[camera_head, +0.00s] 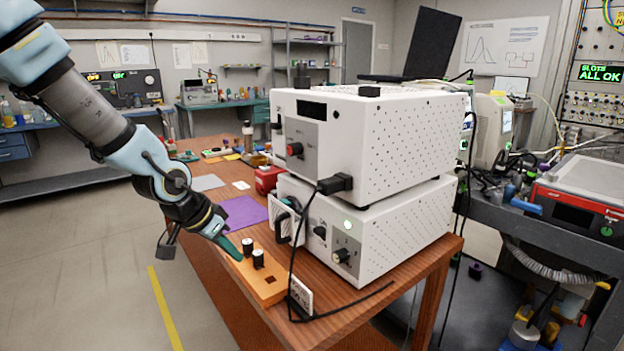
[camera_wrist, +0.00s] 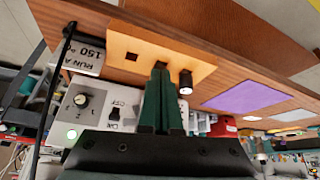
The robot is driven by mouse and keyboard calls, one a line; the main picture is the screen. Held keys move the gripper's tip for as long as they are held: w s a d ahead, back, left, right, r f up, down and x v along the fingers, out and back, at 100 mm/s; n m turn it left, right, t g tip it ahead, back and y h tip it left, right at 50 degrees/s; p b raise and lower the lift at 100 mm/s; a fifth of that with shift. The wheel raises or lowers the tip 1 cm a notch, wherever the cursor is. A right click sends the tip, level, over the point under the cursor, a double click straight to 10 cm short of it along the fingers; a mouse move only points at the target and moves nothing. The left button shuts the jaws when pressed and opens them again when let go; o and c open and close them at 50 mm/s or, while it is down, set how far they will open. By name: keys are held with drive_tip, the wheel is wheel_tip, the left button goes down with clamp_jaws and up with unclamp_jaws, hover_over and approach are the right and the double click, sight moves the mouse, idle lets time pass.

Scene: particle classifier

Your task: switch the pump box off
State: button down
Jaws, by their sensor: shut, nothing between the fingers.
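Two white boxes are stacked on the wooden bench; no label tells me which is the pump box.
A black cable hangs across the boxes' front corner. A purple mat (camera_head: 242,211) lies behind.

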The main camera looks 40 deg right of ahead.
drive_tip(key=s+d+r+m+h+p, duration=0.1)
drive_tip(key=s+d+r+p, duration=0.1)
drive_tip(key=d+r, duration=0.3)
drive_tip(key=s+d+r+m+g+h+p, duration=0.1)
drive_tip(key=s+d+r+m+h+p, duration=0.1)
drive_tip(key=d+r+p, duration=0.3)
wheel_tip(320, 180, up, 4)
drive_tip(key=shift+s+d+r+g, duration=0.15)
drive_tip(key=shift+s+g, duration=0.15)
drive_tip(key=shift+s, duration=0.1)
drive_tip(key=b, duration=0.2)
hover_over(322, 228)
drive_tip(key=a, duration=0.3)
wheel_tip(322, 228, down, 7)
drive_tip(key=shift+a+r, duration=0.15)
drive_tip(key=f, duration=0.3)
drive_tip(key=shift+w+d+f+p, duration=0.1)
drive_tip(key=shift+d+p, duration=0.1)
drive_tip(key=shift+p, duration=0.2)
drive_tip(key=shift+f, duration=0.6)
